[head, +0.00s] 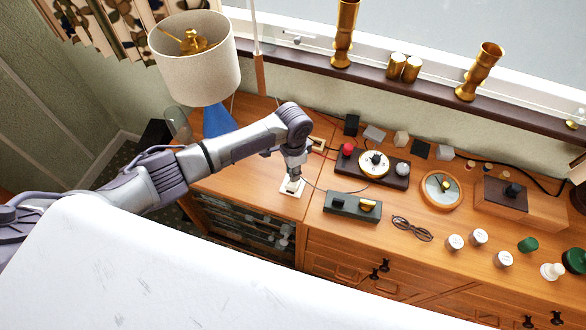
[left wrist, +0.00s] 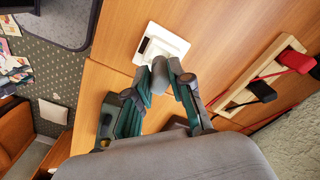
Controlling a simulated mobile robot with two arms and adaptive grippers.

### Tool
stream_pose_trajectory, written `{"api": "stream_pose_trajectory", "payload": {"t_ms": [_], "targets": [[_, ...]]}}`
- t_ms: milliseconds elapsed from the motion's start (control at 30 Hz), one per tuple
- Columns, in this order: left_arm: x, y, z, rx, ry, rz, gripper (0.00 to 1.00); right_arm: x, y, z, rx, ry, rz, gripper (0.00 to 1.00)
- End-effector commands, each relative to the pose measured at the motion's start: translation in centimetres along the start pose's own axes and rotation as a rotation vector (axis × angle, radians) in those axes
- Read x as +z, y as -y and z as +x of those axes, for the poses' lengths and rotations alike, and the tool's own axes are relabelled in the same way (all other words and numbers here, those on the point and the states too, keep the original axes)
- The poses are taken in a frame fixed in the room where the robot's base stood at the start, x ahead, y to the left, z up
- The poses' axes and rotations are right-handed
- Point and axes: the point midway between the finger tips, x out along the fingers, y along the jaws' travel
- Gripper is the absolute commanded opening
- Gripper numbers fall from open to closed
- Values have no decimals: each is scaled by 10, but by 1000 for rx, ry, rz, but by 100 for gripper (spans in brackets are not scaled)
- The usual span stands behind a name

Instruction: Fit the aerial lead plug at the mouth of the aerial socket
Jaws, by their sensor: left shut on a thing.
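The aerial socket looks to be the small white plate (head: 289,190) on the wooden cabinet top, below my left gripper. In the left wrist view, the white plate (left wrist: 168,36) has a dark opening and lies just beyond the fingertips. My left gripper (head: 294,178) points down over the plate. Its fingers (left wrist: 165,76) are closed together on something small at the plate's near edge. This is probably the aerial lead plug, mostly hidden by the fingers. A thin lead (head: 322,187) runs right from the gripper. I cannot tell whether the plug touches the socket.
A wooden rack (left wrist: 240,94) with red and black plugs stands beside the plate. A dark box (head: 341,205) and a black board with knobs (head: 348,169) stand to the right. A lamp (head: 195,60) stands behind my left arm.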

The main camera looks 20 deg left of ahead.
Motion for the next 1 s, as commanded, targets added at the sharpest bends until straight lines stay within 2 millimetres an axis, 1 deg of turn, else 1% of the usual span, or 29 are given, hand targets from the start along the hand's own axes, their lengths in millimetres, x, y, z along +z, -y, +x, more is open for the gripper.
{"api": "stream_pose_trajectory", "payload": {"t_ms": [333, 1000], "targets": [[0, 0, 3, 0, 0, 0, 0, 0, 0, 2, 0, 0, 0, 40], [0, 0, 20, 0, 1, 0, 0, 0, 1, 10, 0, -1, 0, 40]]}}
